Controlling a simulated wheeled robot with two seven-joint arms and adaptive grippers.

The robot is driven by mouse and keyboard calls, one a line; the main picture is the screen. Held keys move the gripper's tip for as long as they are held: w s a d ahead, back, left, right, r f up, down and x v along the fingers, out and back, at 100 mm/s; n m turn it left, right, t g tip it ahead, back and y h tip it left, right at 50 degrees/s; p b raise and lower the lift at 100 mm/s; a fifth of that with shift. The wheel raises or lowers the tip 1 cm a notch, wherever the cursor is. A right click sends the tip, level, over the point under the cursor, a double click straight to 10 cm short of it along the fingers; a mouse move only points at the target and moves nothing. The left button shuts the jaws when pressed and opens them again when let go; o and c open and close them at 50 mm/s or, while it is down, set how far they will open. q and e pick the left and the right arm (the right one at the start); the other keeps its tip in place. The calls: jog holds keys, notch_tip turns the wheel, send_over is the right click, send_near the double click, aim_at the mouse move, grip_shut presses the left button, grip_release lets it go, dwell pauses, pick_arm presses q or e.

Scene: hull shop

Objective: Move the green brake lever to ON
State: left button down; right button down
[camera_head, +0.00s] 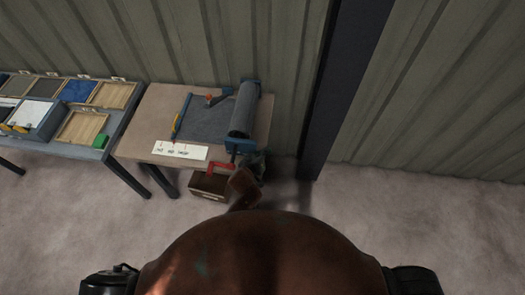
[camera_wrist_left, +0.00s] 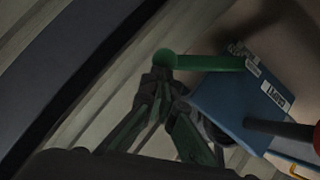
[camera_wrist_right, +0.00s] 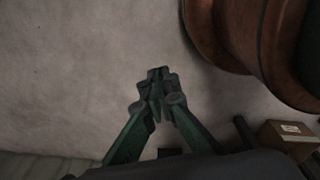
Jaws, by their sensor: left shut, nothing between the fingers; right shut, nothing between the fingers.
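In the left wrist view the green brake lever (camera_wrist_left: 210,62) runs sideways from a round green knob (camera_wrist_left: 165,58) to a hub on the blue end bracket (camera_wrist_left: 235,100). A small white label sits by the hub. My left gripper (camera_wrist_left: 160,76) is shut and empty, its tips at or just below the knob; I cannot tell if they touch. In the head view my left gripper (camera_head: 256,164) is at the front right corner of the bench, by the blue bracket (camera_head: 240,145); the lever cannot be made out there. My right gripper (camera_wrist_right: 158,76) is shut and empty over bare floor.
The bench (camera_head: 135,140) carries a grey roll (camera_head: 243,110), grey sheet and white card (camera_head: 180,151). A red handle (camera_head: 221,167) juts from its front. A cardboard box (camera_head: 207,187) is on the floor below. A dark post (camera_head: 335,90) stands to the right.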

jog(key=shift+w+r, duration=0.1)
jog(key=shift+w, duration=1)
jog(key=shift+s, duration=0.1)
